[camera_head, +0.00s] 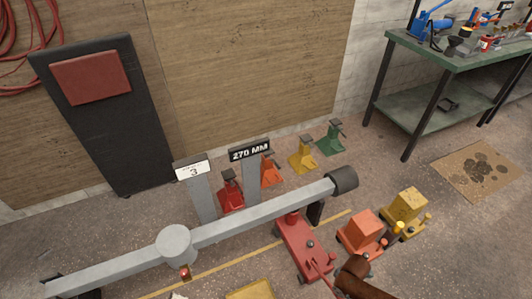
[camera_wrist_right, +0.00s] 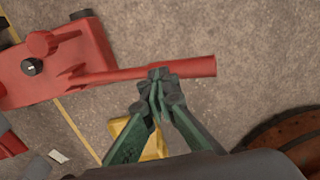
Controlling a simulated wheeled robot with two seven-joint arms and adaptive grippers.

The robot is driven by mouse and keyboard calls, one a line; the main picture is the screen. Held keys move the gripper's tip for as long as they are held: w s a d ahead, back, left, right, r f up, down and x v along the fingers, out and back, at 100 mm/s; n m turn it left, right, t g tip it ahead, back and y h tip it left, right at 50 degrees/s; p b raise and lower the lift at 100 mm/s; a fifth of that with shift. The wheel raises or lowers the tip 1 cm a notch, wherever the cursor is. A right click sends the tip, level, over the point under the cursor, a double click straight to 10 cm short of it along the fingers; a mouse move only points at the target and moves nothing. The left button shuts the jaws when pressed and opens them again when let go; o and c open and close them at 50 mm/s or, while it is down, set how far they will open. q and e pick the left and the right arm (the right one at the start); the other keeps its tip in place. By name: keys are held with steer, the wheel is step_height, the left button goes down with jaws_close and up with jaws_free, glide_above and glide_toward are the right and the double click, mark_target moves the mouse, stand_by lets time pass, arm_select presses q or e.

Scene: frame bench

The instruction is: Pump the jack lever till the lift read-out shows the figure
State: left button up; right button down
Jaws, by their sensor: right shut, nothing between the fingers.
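The red jack (camera_head: 300,248) stands on the floor under the grey beam (camera_head: 240,229). Its red lever (camera_head: 318,272) slopes toward the bottom edge. In the right wrist view the jack body (camera_wrist_right: 65,62) is at upper left, and its lever (camera_wrist_right: 195,67) runs across to the right. The lift read-out (camera_head: 249,151) on a grey post shows 270 MM. A white card (camera_head: 193,170) beside it shows 3. My right gripper (camera_wrist_right: 165,82) is shut and empty, its fingertips at the lever and overlapping it in view; contact is unclear. My left gripper is out of view.
Orange (camera_head: 361,231) and yellow (camera_head: 405,207) block-topped units stand right of the jack. Small red, orange, yellow and green stands line the floor behind the beam. A green workbench (camera_head: 460,60) is at upper right. Another yellow object (camera_head: 250,290) lies at the bottom edge.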

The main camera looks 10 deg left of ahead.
steer(key=f+b, duration=0.2)
steer(key=f, duration=0.3)
steer(key=shift+s, duration=0.2)
steer(key=shift+w+r, duration=0.15)
steer(key=shift+r, duration=0.15)
step_height(320, 180, up, 9)
steer(key=p, duration=0.5)
steer(key=shift+f, duration=0.1)
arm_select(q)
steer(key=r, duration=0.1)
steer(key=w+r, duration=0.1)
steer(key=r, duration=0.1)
arm_select(e)
steer(key=shift+f, duration=0.15)
